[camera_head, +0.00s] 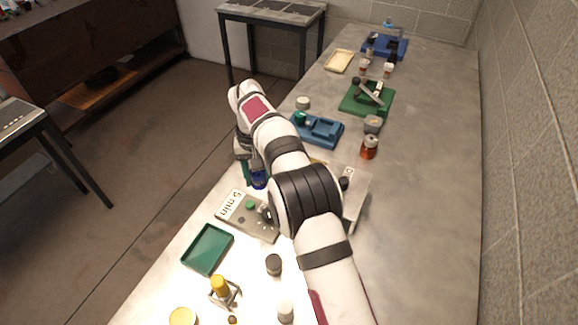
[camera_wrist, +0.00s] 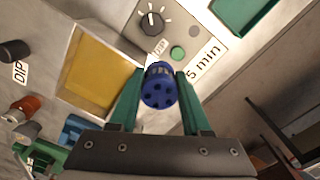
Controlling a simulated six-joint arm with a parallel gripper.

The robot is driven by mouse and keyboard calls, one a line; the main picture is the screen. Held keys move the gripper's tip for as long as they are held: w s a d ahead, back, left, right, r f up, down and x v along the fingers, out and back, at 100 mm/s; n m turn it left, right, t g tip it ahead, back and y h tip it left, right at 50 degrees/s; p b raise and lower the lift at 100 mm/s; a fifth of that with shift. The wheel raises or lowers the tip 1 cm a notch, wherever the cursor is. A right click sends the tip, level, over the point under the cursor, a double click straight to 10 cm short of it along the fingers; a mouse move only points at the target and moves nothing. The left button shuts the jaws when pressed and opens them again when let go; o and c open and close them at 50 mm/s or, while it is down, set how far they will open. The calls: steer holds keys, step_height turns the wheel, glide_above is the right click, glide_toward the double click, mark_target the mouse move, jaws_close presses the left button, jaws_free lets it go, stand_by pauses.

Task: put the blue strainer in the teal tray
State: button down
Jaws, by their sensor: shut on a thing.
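The blue strainer (camera_wrist: 159,88) is a small round blue piece with dark holes, held between the two green fingers of my gripper (camera_wrist: 160,95) in the wrist view. In the head view the strainer (camera_head: 259,181) shows as a bit of blue under my arm, beside my gripper (camera_head: 250,174). The teal tray (camera_head: 207,250) is a shallow, empty dark green tray at the near left of the bench. A corner of the tray (camera_wrist: 246,12) also shows at the top right of the wrist view. My gripper is apart from the tray, beyond the timer box.
A grey timer box (camera_head: 247,216) marked "5 min", with a knob and green button, stands between my gripper and the tray. A yellow-topped stand (camera_head: 222,290) and a dark-lidded jar (camera_head: 273,264) stand near the tray. A yellow-filled basin (camera_wrist: 100,70) lies left of the strainer.

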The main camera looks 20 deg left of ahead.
steer(key=s+a+n, duration=0.4)
steer(key=s, duration=0.5)
steer(key=n, duration=0.5)
glide_toward(209, 251)
steer(key=shift+f, duration=2.7)
steer(key=shift+f, duration=0.6)
steer(key=shift+c, duration=1.4)
jaws_free()
step_height(209, 251, up, 16)
